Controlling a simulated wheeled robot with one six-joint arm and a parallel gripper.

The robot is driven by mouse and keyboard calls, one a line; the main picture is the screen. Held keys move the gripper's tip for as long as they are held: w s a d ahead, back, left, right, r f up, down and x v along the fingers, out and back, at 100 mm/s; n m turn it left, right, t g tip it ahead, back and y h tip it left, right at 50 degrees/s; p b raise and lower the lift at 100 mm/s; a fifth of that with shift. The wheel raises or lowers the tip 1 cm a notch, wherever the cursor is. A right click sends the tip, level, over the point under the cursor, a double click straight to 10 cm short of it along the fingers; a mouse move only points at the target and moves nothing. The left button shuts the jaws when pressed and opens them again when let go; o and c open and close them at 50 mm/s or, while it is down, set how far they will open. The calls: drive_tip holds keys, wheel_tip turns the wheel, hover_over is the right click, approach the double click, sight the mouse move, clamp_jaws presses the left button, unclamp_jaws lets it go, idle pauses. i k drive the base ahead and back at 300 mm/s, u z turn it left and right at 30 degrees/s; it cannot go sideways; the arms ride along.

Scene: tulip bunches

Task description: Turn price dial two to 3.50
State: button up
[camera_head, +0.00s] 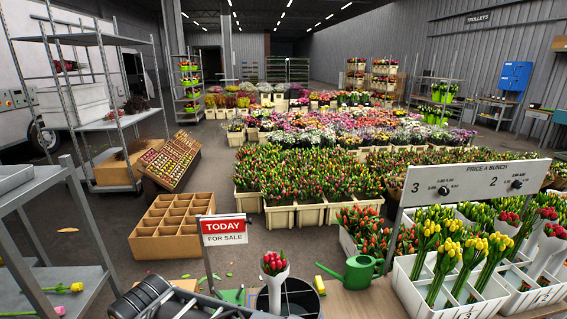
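The grey price board (478,183), headed "PRICE A BUNCH", stands on posts at the right above the tulip trays. Dial two (516,184) is a small black knob beside the numeral 2, on the right part of the board. Small price marks sit above and right of it, too small to read surely. I cannot tell where its pointer stands. Another black dial (443,190) sits beside the numeral 3, to the left. Dark parts of my arm show at the bottom left, well away from the board. I cannot make out my gripper's fingers.
White compartment trays (437,309) with upright tulip bunches stand below the board. A green watering can (357,273), a black bucket (290,300) and a red "TODAY FOR SALE" sign (223,229) stand at the front. A metal trolley (62,274) stands at left.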

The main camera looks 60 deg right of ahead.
sight(517, 185)
drive_tip(key=z, duration=4.75)
drive_tip(key=i, duration=3.4)
drive_tip(key=u, duration=0.95)
